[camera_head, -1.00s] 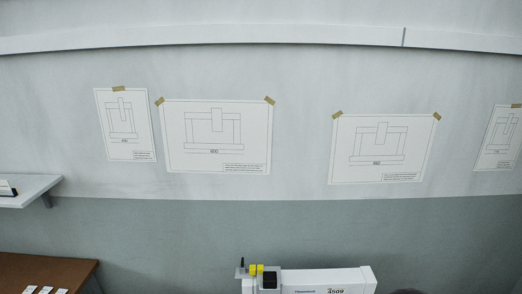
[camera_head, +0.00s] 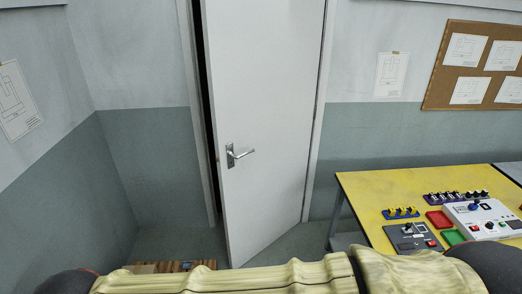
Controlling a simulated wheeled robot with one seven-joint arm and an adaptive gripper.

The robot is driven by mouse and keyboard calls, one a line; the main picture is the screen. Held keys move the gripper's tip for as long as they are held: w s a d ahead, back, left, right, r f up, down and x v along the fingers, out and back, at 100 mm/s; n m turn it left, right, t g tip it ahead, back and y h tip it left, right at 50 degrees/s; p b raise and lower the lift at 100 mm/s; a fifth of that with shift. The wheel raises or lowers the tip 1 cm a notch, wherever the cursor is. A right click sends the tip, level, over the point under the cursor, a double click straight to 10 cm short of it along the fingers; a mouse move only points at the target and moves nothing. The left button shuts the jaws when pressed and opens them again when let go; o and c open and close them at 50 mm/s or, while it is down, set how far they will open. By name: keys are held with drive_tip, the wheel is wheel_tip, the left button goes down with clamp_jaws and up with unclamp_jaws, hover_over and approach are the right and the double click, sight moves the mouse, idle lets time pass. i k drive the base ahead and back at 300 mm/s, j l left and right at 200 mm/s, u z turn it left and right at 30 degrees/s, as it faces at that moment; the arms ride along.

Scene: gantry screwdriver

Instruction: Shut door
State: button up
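A white door (camera_head: 268,110) stands in the middle of the view, partly open. Its hinge side is at the right of the frame, and a dark gap shows between its left edge and the left door frame (camera_head: 193,110). A silver lever handle (camera_head: 238,155) sits near its left edge. The door's lower left corner stands out from the frame into the room. My arm, in a yellowish sleeve, crosses the bottom of the view, well short of the door. My gripper is not in view.
A yellow table (camera_head: 365,195) with control boxes (camera_head: 483,218), colored trays and small parts stands right of the door. A cork board (camera_head: 475,65) hangs above it. A low wooden item (camera_head: 170,266) shows at the bottom left. Floor is visible before the door.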

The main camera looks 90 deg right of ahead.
sight(263, 57)
drive_tip(key=z, duration=3.1)
drive_tip(key=i+l+z, duration=0.1)
drive_tip(key=i+l, duration=0.15)
drive_tip(key=i, duration=0.2)
drive_tip(key=i+l+z, duration=0.1)
drive_tip(key=i, duration=0.4)
drive_tip(key=l, duration=0.1)
